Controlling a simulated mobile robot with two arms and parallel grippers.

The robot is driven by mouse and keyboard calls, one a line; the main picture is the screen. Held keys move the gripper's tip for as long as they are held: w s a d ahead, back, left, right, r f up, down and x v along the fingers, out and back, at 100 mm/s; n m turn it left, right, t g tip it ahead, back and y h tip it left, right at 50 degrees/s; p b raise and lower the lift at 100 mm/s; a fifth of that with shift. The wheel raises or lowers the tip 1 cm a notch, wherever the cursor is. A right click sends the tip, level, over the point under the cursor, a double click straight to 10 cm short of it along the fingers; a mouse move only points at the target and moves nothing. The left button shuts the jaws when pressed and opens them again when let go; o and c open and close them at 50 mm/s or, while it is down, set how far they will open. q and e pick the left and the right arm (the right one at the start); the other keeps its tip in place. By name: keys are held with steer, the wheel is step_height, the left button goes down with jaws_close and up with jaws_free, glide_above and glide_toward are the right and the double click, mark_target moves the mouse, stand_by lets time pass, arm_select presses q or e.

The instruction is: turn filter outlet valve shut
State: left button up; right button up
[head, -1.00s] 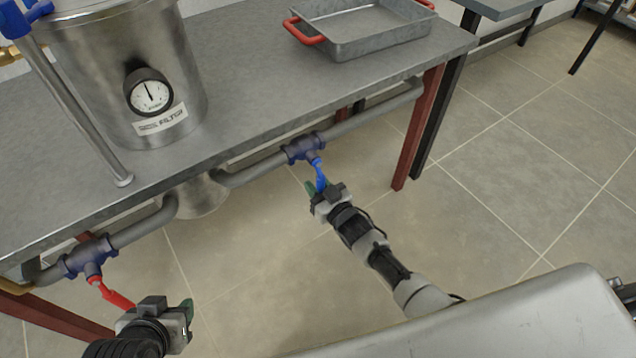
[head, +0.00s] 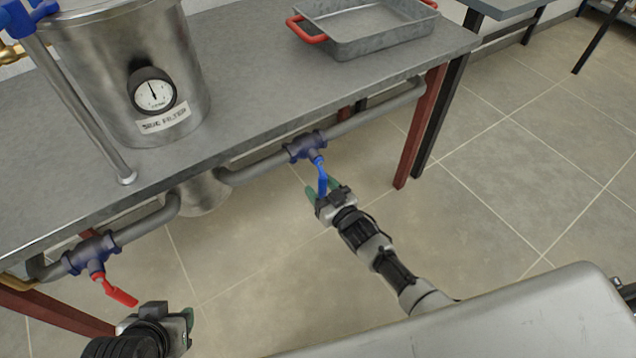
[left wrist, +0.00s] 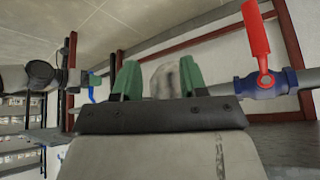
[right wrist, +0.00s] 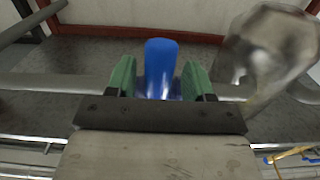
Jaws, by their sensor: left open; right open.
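The valve with the blue lever (head: 322,180) is on the pipe under the table edge, its lever hanging down. My right gripper (head: 321,190) is open around this lever. In the right wrist view the blue lever (right wrist: 161,66) stands between the open green fingers, with gaps showing on both sides. The valve with the red lever (head: 118,292) is on the pipe at lower left, its lever slanting down to the right. My left gripper (head: 180,322) is open and empty, apart from the red lever. The left wrist view shows the red lever (left wrist: 256,35) right of the fingers.
The steel filter vessel (head: 120,75) with a gauge stands on the grey table (head: 245,85). A metal tray (head: 370,38) with red handles is at the back. Red table legs (head: 420,130) flank the pipe.

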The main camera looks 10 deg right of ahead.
mark_target(324, 191)
steer(key=p+v, duration=0.1)
steer(key=v, duration=0.4)
steer(key=shift+s+r, duration=0.1)
arm_select(q)
steer(key=shift+s+a+r+g+y+p, duration=0.1)
steer(key=shift+s+a+g+p, duration=0.1)
steer(key=shift+s+g, duration=0.4)
steer(key=shift+s+a+r+g+y+p, duration=0.1)
steer(key=shift+s+a+r+g+p, duration=0.2)
steer(key=shift+s, duration=0.45)
steer(key=shift+s+a+f+g+y, duration=0.1)
steer(key=shift+s+g, duration=0.4)
steer(key=shift+s, duration=0.2)
arm_select(e)
steer(key=shift+v, duration=2.1)
steer(key=shift+a, duration=0.1)
